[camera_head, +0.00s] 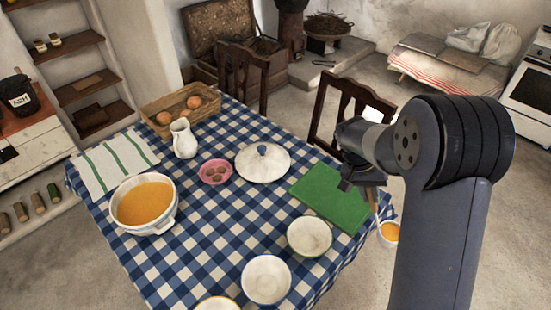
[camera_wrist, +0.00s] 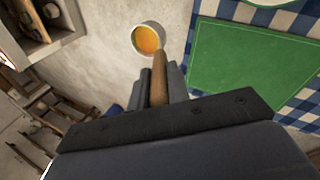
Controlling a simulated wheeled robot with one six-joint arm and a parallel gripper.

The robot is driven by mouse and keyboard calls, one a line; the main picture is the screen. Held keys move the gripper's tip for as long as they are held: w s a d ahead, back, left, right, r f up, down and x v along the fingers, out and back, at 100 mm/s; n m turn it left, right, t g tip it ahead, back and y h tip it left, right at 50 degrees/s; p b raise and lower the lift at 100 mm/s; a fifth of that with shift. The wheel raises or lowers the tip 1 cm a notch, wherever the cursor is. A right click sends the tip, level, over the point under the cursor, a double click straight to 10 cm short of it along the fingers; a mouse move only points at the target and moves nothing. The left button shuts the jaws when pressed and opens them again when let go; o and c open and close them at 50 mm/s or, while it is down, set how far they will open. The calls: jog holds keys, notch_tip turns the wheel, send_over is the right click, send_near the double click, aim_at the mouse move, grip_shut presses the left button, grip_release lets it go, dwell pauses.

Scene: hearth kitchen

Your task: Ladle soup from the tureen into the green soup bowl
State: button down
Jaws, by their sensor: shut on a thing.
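The white tureen (camera_head: 144,205) is full of orange soup and stands at the left of the table. The green soup bowl (camera_head: 309,238), white with a green rim, stands near the table's right edge and looks empty. My gripper (camera_head: 368,190) is at the right of the table, beyond the green bowl. It is shut on the wooden handle of the ladle (camera_head: 391,243). In the wrist view my gripper (camera_wrist: 158,82) holds the handle, and the ladle (camera_wrist: 135,43) has orange soup in its cup. The ladle's cup appears beside the table edge, over the floor.
A green board (camera_head: 330,197) lies beside the green bowl. A blue-rimmed bowl (camera_head: 266,280) and a yellow-rimmed bowl (camera_head: 217,303) stand nearer. A lid (camera_head: 263,163), pink dish (camera_head: 215,172), white jug (camera_head: 183,139) and basket (camera_head: 168,104) are farther back. Chairs stand behind the table.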

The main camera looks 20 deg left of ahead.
jog(key=s+a+r+p, duration=0.1)
jog(key=s+a+r, duration=0.2)
jog(key=a, duration=0.6)
jog(key=s+a+r+p, duration=0.1)
jog(key=s+a+r, duration=0.15)
jog(key=a, duration=0.75)
jog(key=s+a+r+p, duration=0.1)
jog(key=s+a+r, duration=0.2)
jog(key=a, duration=0.6)
jog(key=d+f+y+b, duration=0.3)
jog(key=d+y+b, duration=0.9)
jog(key=d, duration=0.9)
jog(key=d+f+y+b, duration=0.7)
jog(key=d+b, duration=0.2)
jog(key=b, duration=0.4)
jog(key=shift+w+f+y, duration=0.15)
jog(key=shift+f+y, duration=0.1)
jog(key=shift+y, duration=0.15)
dwell(1.3)
